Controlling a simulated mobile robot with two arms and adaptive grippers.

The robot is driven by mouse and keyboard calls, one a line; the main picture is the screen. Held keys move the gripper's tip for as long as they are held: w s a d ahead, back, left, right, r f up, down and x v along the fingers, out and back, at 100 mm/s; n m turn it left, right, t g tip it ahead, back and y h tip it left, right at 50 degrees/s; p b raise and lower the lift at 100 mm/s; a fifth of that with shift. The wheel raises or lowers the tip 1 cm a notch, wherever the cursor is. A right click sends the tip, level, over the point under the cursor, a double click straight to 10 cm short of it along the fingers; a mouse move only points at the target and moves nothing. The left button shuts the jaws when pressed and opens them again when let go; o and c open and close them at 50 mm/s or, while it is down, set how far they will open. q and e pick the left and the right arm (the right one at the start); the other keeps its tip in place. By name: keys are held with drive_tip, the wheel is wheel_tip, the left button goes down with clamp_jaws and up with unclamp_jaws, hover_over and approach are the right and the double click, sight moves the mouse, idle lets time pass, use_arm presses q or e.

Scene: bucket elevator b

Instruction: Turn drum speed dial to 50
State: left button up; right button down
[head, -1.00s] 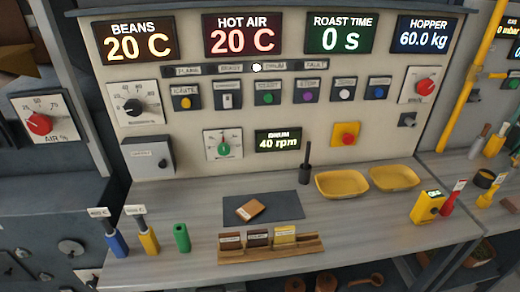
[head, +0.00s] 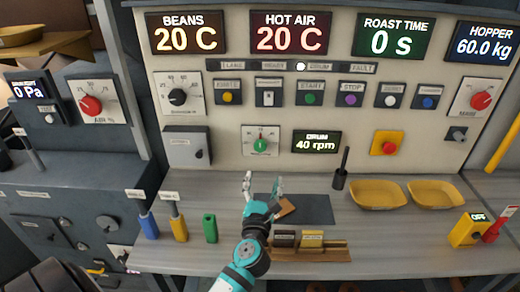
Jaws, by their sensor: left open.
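The drum speed dial (head: 261,142) has a green knob on a white scale plate on the panel, in the head view. The green-lit drum display (head: 317,142) to its right reads 40 rpm. My left gripper (head: 262,180) is in front of the panel, below the dial and apart from it. Its fingers point up and are spread, with nothing between them. It covers part of the dark mat (head: 310,208) and of the brown block on it. My right gripper is not in view.
A grey box (head: 186,147) sticks out from the panel left of the dial. A dark upright tool (head: 342,170) and two yellow trays (head: 378,194) stand on the right. Several coloured handles, including a green one (head: 210,228), stand on the left.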

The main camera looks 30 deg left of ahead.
sight(260, 149)
use_arm(q)
drive_tip(key=w+a, duration=0.3)
drive_tip(key=w, duration=0.2)
drive_tip(key=w+a+f+n+g, duration=0.1)
drive_tip(key=w+a, duration=0.3)
drive_tip(key=w+a+n+p, duration=0.1)
drive_tip(key=w+a, duration=0.2)
drive_tip(key=w, duration=0.2)
drive_tip(key=shift+w+a+f+g+y, duration=0.3)
drive_tip(key=shift+w, duration=0.05)
drive_tip(key=c, duration=1.2)
